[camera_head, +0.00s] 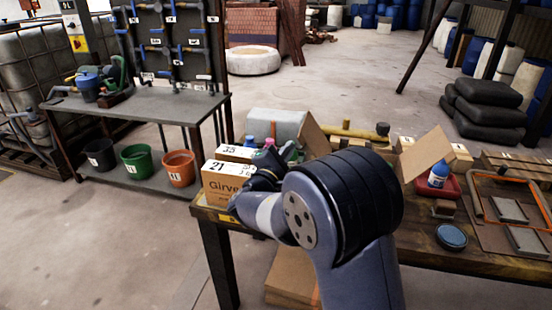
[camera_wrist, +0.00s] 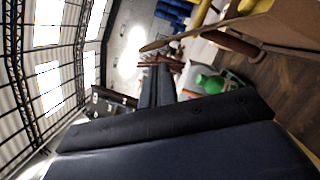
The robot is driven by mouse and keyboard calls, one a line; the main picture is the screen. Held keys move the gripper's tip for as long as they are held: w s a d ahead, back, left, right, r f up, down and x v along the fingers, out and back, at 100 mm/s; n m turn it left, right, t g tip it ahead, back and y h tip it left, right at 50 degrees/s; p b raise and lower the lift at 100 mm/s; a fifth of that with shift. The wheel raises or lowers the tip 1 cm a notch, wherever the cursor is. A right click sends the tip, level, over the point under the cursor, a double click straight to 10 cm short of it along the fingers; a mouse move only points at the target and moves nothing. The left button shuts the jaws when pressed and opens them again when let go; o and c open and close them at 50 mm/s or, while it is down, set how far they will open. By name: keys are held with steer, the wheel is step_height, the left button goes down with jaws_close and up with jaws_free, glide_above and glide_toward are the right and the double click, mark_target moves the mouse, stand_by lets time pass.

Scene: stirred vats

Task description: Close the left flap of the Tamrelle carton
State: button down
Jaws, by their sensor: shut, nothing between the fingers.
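An open carton stands on the workbench, mostly hidden behind my arm in the head view. Its left flap (camera_head: 313,138) stands up and its right flap (camera_head: 428,156) slants outward. No Tamrelle lettering is readable. In the wrist view a tan cardboard flap (camera_wrist: 205,32) crosses the top, seen nearly edge-on, with a brown cardboard panel (camera_wrist: 292,22) at the right. My gripper (camera_head: 285,152) is left of the left flap, beside a box; its fingers (camera_wrist: 157,82) show shut and empty in the wrist view, below the flap edge. I cannot tell whether they touch it.
A box marked 21 (camera_head: 228,183) stands at the bench's left end, with bottles behind it. A red tray with a blue bottle (camera_head: 438,175), a blue round lid (camera_head: 451,236) and an orange-edged frame (camera_head: 510,195) lie to the right. Floor beyond the bench is open.

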mark_target(302, 145)
steer(key=shift+s+d+r, duration=0.1)
steer(key=shift+d+r, duration=0.15)
steer(key=shift+d, duration=0.2)
steer(key=shift+d, duration=0.1)
steer(key=m+b, duration=0.1)
steer(key=d+r+m+b, duration=0.1)
steer(key=b, duration=0.1)
steer(key=d+m+b, duration=0.1)
steer(key=shift+s+d+r+g, duration=0.25)
steer(key=shift+r+g, duration=0.1)
steer(key=shift+g, duration=0.05)
steer(key=s+d+f+m+g+y+b, duration=0.1)
steer(key=s+d+m+g+y+b, duration=0.15)
steer(key=d+m+b, duration=1.2)
steer(key=s+d+f+m+y+b, duration=0.1)
steer(key=d+f+m+b, duration=0.3)
steer(key=f, duration=0.4)
steer(key=shift+s+d+m+y+b, duration=0.35)
steer(key=shift+d+m+y, duration=0.2)
steer(key=shift+d+m, duration=0.15)
